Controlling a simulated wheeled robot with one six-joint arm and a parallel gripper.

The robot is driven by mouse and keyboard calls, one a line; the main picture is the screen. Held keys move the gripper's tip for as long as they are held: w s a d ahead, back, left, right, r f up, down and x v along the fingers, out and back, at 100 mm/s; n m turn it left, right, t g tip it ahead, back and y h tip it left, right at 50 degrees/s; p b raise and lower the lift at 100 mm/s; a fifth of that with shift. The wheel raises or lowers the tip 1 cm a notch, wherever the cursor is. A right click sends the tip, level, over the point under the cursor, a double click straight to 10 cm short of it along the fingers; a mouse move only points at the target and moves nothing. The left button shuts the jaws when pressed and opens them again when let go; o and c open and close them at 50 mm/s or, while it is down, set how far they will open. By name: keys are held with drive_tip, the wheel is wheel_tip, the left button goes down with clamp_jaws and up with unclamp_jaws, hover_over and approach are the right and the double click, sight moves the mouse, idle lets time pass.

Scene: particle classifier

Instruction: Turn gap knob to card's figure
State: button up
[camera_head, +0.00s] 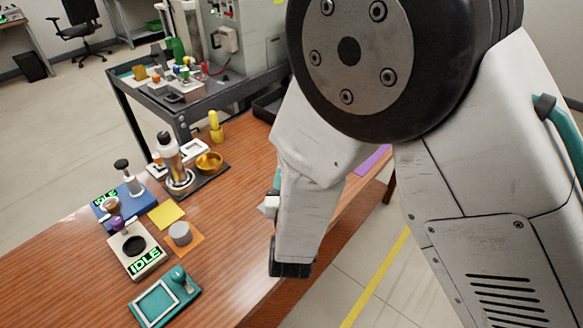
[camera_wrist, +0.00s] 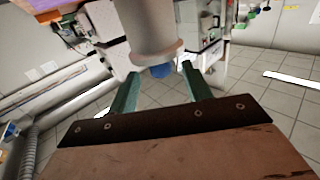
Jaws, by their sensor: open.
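A white device (camera_head: 149,249) with a green IDLE display and a dark round opening stands on the wooden table in the head view. A purple knob (camera_head: 116,223) sits at its upper left corner; I cannot tell whether it is the gap knob. A yellow card (camera_head: 166,215) lies flat behind the device, with no readable figure. My gripper (camera_wrist: 160,71) shows in the wrist view with its two teal fingers apart. A pale cylinder (camera_wrist: 152,35) with a blue end appears beyond and between the fingertips; I cannot tell its distance. In the head view my gripper is mostly hidden by my arm.
A grey cylinder (camera_head: 181,234) on an orange card and a teal tray (camera_head: 159,304) are close by. A gold bowl (camera_head: 209,162) and bottle stand farther back. The table between these and my arm is clear.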

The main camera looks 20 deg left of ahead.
drive_tip(key=v, duration=0.3)
idle(0.5)
